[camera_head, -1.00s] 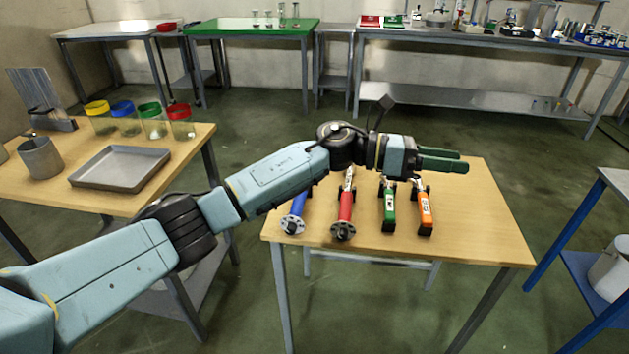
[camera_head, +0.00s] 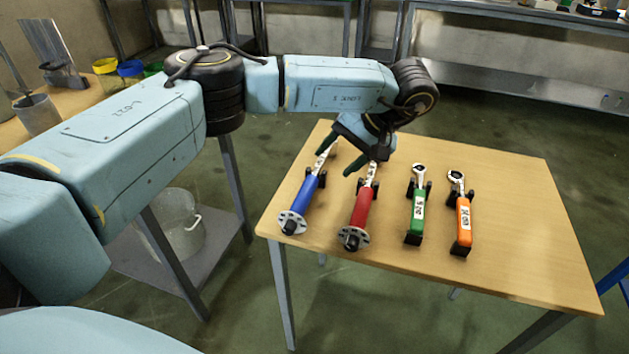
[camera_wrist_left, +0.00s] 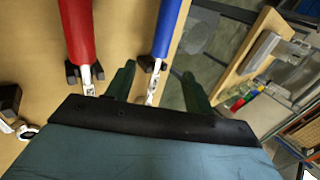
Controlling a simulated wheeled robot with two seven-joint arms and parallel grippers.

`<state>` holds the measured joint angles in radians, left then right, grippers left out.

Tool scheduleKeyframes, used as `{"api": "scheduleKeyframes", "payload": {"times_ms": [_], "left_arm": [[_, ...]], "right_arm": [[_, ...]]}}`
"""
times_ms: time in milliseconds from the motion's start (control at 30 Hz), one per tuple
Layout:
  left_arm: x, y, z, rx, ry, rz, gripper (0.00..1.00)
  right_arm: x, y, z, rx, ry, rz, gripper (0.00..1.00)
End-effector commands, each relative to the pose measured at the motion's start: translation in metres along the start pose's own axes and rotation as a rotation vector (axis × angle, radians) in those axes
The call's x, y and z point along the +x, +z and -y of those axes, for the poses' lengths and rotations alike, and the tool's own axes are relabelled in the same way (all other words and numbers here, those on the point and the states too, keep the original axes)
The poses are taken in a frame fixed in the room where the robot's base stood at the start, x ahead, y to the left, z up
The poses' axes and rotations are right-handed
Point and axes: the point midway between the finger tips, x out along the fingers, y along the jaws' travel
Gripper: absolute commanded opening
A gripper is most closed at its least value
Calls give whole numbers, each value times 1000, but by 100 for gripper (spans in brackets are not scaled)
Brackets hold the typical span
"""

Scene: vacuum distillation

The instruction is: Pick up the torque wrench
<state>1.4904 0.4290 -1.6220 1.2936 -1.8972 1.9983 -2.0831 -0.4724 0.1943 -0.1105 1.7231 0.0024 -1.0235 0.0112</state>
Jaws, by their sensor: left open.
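Several wrench-like tools rest in black holders on a wooden table. They are a blue-handled one (camera_head: 303,203), a red-handled one (camera_head: 359,212), a green one (camera_head: 417,212) and an orange one (camera_head: 463,224). The blue and red ones have round flanged near ends. My left gripper (camera_head: 333,163) is open and empty at the far ends of the blue and red tools. In the left wrist view, the blue tool's metal shaft (camera_wrist_left: 153,90) shows between the two green fingers (camera_wrist_left: 158,72). The red handle (camera_wrist_left: 76,30) lies left of them. Finger contact cannot be told.
The wooden table (camera_head: 530,230) is bare to the right of the orange tool. A second table with a grey cup (camera_head: 38,114) and coloured-rim jars stands at the left. A metal bucket (camera_head: 175,222) sits on a low shelf below my arm.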

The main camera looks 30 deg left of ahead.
Motion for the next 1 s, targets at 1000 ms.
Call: {"api": "scheduleKeyframes", "payload": {"times_ms": [1000], "left_arm": [[88, 8, 1, -1, 4, 0, 53]], "right_arm": [[-52, -31, 21, 9, -33, -40, 44]]}}
